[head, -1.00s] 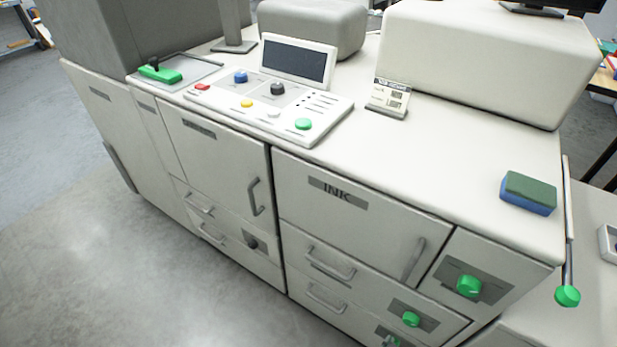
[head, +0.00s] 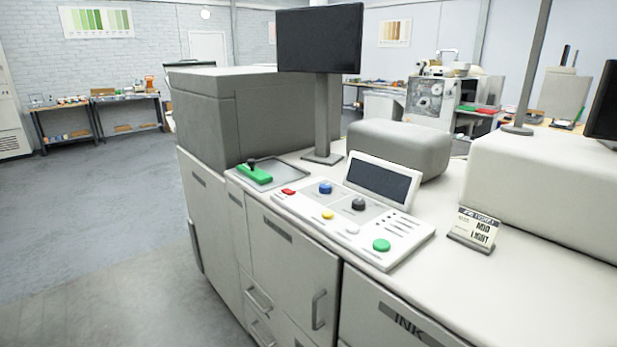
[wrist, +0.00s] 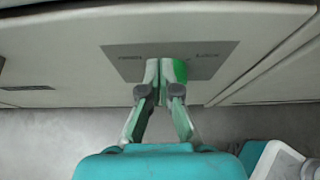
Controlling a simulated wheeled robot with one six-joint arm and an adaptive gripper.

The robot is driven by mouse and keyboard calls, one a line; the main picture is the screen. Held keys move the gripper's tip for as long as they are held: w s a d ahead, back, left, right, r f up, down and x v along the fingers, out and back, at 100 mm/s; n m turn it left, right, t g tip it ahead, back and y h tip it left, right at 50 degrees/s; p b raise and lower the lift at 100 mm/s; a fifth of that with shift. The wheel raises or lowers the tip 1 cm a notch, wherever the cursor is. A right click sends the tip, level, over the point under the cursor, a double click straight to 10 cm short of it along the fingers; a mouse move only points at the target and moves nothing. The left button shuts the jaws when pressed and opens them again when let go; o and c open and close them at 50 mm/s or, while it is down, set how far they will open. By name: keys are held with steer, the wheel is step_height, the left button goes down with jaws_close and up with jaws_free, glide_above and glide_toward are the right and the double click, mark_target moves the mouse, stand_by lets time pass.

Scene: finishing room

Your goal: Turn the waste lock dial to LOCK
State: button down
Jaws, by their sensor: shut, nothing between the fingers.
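In the wrist view a grey label plate (wrist: 218,52) sits on a pale panel of the machine. It has blurred lettering at the left and a word that looks like LOCK at the right. A green dial (wrist: 182,71) on the plate shows only as a sliver, mostly hidden behind the fingers. My gripper (wrist: 166,66) is shut, its fingertips together in front of the dial. I cannot tell whether they touch it, nor which way the dial points. Neither dial nor gripper shows in the head view.
Open grey floor (head: 90,220) lies left of the machine.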

steer(key=shift+s+d, duration=0.45)
steer(key=shift+s, duration=0.1)
steer(key=shift+s+d+f, duration=0.15)
steer(key=shift+s+d, duration=0.15)
steer(key=shift+s, duration=0.2)
stand_by(0.4)
steer(key=shift+s+a+r, duration=0.25)
steer(key=shift+s+a, duration=0.7)
steer(key=shift+a, duration=0.2)
steer(key=shift+s+a+r, duration=0.2)
steer(key=shift+s+a, duration=0.75)
steer(key=shift+a, duration=0.15)
steer(key=shift+a, duration=0.1)
